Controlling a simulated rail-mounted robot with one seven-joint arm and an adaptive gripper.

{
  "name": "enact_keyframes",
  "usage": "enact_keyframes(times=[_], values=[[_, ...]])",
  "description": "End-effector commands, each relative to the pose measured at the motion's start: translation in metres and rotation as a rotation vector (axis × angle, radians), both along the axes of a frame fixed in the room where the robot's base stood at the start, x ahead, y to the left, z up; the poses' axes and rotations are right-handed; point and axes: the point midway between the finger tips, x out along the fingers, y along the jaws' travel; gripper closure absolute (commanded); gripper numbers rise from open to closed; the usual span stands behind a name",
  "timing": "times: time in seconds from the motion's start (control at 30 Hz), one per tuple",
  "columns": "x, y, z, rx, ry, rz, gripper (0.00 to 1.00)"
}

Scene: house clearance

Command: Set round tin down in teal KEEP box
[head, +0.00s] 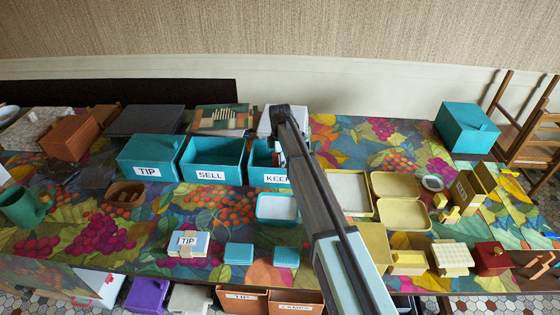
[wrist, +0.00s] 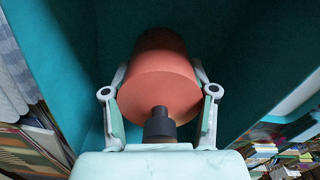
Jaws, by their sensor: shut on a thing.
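The round tin (wrist: 160,85), a salmon-red cylinder, is between the two fingers of my gripper (wrist: 160,98) in the wrist view. My gripper is shut on it. Teal walls and a teal floor of the KEEP box (wrist: 75,75) surround the tin in that view. I cannot tell whether the tin touches the floor. In the head view the teal KEEP box (head: 268,178) stands on the table, its right part hidden by my arm. The tin and my fingertips are hidden in the head view.
The teal SELL box (head: 211,177) and TIP box (head: 147,170) stand left of the KEEP box. A teal tray (head: 277,221) sits in front of it. Yellow containers (head: 395,185) lie to the right of my arm. A teal box (head: 466,127) stands at the far right.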

Motion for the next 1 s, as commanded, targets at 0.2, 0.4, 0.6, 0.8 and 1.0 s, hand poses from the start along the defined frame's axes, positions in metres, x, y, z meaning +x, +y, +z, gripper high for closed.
enact_keyframes(times=[0.2,0.4,0.6,0.8,1.0], values=[[0.0,0.0,-0.001,0.0,-0.001,0.0,1.0],[0.0,0.0,-0.005,0.0,-0.001,0.0,1.0],[0.0,0.0,-0.008,0.0,-0.001,0.0,1.0],[0.0,0.0,-0.011,0.0,-0.001,0.0,0.39],[0.0,0.0,-0.011,0.0,-0.001,0.0,0.14]])
